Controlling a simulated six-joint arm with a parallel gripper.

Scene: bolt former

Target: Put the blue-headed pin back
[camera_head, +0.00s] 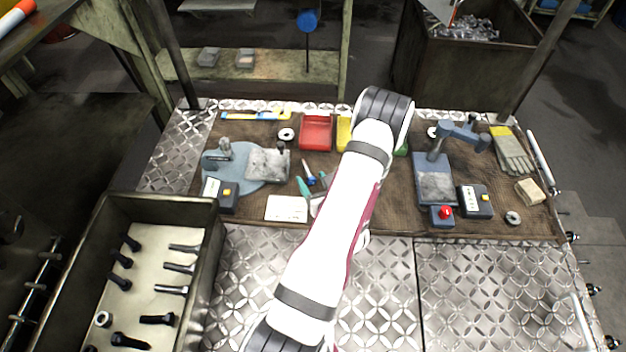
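A small slim item with a blue part (309,179) shows on the brown mat left of my arm. It is too small to tell whether it is the blue-headed pin. Beside it are teal and grey parts (302,187), partly behind my arm; I cannot tell whether they are a tool or my gripper's fingers. My white arm reaches from the bottom edge over the mat and hides what lies under it. A larger round blue head (308,20) on a dark rod stands at the shelf behind the bench.
The brown mat (390,222) carries a blue-based fixture (216,165), a blue-grey press (434,180), control boxes, a red bin (316,132), a white card (286,208) and gloves (511,150). A metal tray (210,290) of bolts stands front left. The front right bench plate (500,290) is mostly clear.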

